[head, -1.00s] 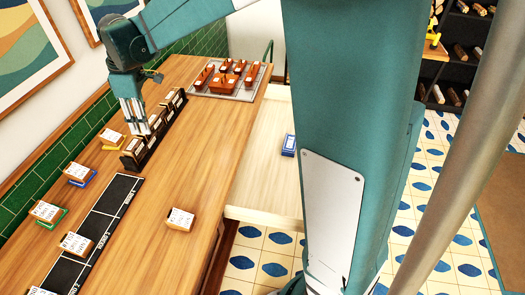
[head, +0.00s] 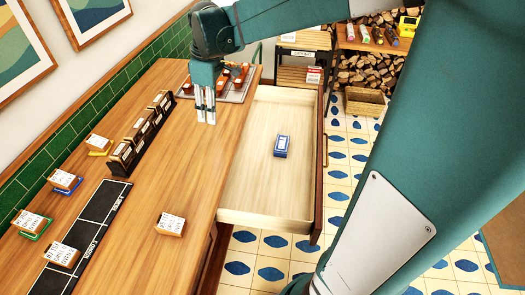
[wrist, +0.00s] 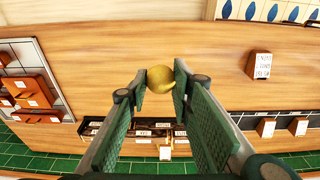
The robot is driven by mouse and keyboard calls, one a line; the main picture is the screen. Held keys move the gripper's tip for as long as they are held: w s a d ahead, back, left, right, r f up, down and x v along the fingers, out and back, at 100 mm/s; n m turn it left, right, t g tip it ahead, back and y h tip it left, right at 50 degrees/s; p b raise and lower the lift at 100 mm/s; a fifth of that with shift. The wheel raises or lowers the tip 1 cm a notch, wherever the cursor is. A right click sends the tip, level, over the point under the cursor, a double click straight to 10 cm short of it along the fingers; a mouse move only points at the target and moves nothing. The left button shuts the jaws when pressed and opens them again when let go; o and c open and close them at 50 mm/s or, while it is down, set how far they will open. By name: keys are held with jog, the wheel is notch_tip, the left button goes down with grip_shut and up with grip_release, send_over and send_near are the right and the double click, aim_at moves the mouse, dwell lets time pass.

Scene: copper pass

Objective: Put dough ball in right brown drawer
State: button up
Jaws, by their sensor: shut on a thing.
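The dough ball (wrist: 160,79) is a small round yellow-tan ball between the fingertips of my gripper (wrist: 161,80) in the wrist view. My gripper is shut on it. In the head view, my gripper (head: 205,121) points down over the wooden counter, just left of the open drawer; I cannot make out the ball there. The drawer (head: 240,180) is pulled out, with a pale wood inside and a brown front (head: 319,160). A small blue box (head: 281,146) lies in it, with much bare floor around it.
A dark rack (head: 122,158) of labelled blocks stands on the counter (head: 150,240). A tray with orange-brown pieces (head: 238,92) is at the back. A black board (head: 90,235) and several labelled blocks lie at the left and front. A lone block (head: 170,224) sits near the front edge.

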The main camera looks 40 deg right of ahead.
jog(key=s+d+f+m+b, duration=0.2)
jog(key=s+d+m, duration=0.1)
jog(key=s+d, duration=1)
jog(key=m+b, duration=0.3)
send_over(299, 203)
notch_tip(299, 203, down, 27)
jog(key=shift+s+r+h, duration=0.15)
jog(key=shift+s+h, duration=0.05)
jog(key=shift+h, duration=0.1)
jog(key=shift+d+f+b, duration=0.1)
jog(key=shift+f+b, duration=0.8)
jog(key=shift+f, duration=2)
jog(key=shift+f, duration=0.15)
jog(key=shift+f+b, duration=0.75)
jog(key=shift+f, duration=1.2)
jog(key=shift+f, duration=0.15)
